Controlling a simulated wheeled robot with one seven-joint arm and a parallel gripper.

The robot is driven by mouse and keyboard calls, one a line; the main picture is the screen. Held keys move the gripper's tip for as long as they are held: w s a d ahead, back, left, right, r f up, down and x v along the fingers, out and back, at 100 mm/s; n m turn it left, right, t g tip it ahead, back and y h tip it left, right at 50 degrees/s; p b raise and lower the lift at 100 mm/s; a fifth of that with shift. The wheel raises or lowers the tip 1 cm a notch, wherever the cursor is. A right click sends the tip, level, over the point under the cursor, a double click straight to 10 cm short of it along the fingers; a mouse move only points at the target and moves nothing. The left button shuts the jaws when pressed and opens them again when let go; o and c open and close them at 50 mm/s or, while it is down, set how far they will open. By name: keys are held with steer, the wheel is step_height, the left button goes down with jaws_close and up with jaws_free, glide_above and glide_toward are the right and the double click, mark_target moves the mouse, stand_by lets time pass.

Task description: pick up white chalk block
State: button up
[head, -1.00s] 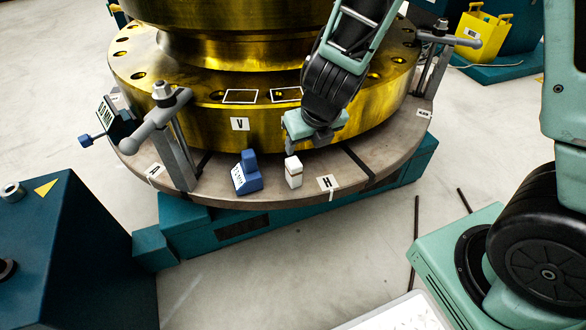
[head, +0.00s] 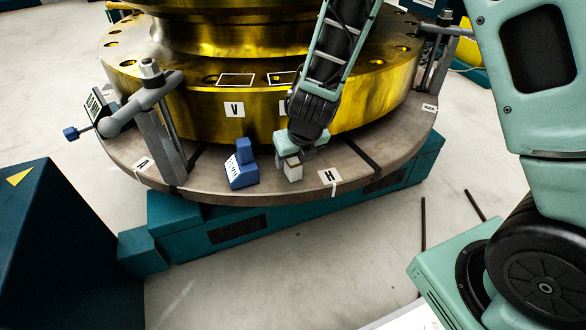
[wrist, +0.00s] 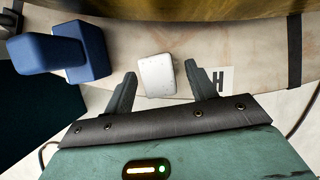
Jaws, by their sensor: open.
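The white chalk block (head: 293,170) stands upright on the round table near its front edge, between a blue block and the H label. In the wrist view the white block (wrist: 157,74) shows from above, between and slightly beyond the tips of my two fingers. My gripper (wrist: 160,82) is open and empty, with a finger on each side of the block's near part. In the head view my gripper (head: 296,153) is right above and behind the block and overlaps its upper part.
A blue stepped block (head: 241,170) stands close to the left and also shows in the wrist view (wrist: 85,50). The gold flanged part (head: 200,104) rises behind. A grey clamp (head: 160,125) stands further left. The table rim (head: 262,196) is close in front.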

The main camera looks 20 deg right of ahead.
steer(key=shift+b+x, duration=0.3)
steer(key=shift+x, duration=0.95)
steer(key=shift+r, duration=0.1)
jaws_close()
